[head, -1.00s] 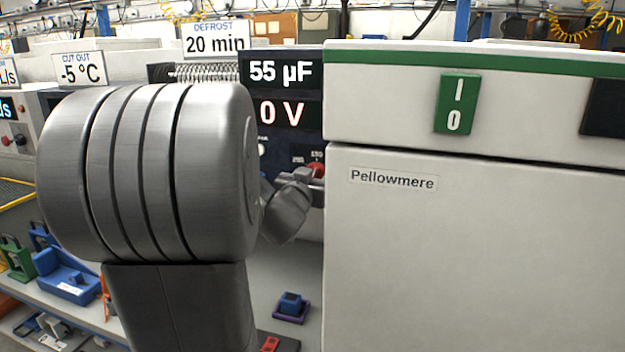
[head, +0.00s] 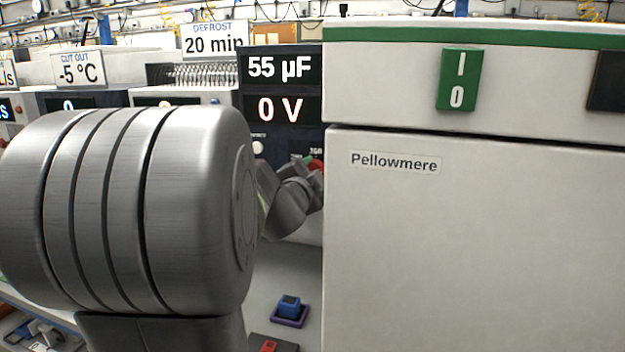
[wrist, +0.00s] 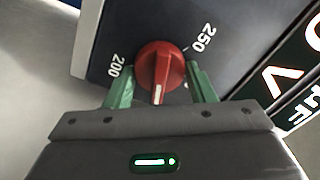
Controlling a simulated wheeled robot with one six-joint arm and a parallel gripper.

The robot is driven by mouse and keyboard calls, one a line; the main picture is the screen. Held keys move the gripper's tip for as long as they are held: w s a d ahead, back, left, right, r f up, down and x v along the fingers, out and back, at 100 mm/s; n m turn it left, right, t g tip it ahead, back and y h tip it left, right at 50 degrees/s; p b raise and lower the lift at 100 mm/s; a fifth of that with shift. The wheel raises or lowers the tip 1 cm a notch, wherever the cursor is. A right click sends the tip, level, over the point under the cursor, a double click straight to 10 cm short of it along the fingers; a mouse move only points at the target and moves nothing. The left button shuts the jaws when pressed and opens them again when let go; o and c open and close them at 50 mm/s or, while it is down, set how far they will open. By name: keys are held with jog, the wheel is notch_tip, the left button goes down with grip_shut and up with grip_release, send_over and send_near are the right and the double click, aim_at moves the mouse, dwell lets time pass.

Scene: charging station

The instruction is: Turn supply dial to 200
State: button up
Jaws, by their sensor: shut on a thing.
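The supply dial (wrist: 158,68) is a round red knob with a white pointer line on a dark panel, seen close in the wrist view. Its pointer aims down toward my gripper's palm. In the head view only a bit of the red dial (head: 316,164) shows behind my wrist. The supply's display (head: 280,108) reads 55 µF and 0 V.
A large white Pellowmere cabinet (head: 470,240) with a green I/0 switch (head: 459,80) stands close on the right, beside the dial. A small blue block (head: 289,306) is on the bench below. Other instruments line the left behind my arm.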

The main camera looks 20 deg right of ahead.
jog(key=m+b, duration=0.1)
jog(key=m, duration=0.3)
jog(key=shift+f+m+b, duration=0.2)
jog(key=shift+m+b, duration=0.1)
jog(key=shift+b, duration=0.05)
jog(key=m+b, duration=0.1)
jog(key=m, duration=0.2)
jog(key=shift+m, duration=0.4)
jog(key=m+b, duration=0.1)
jog(key=m, duration=0.3)
jog(key=shift+f+b, duration=0.15)
jog(key=shift+b, duration=0.2)
jog(key=shift+m+b, duration=0.45)
jog(key=shift+m, duration=1.25)
jog(key=o, duration=1)
jog(key=shift+c, duration=0.2)
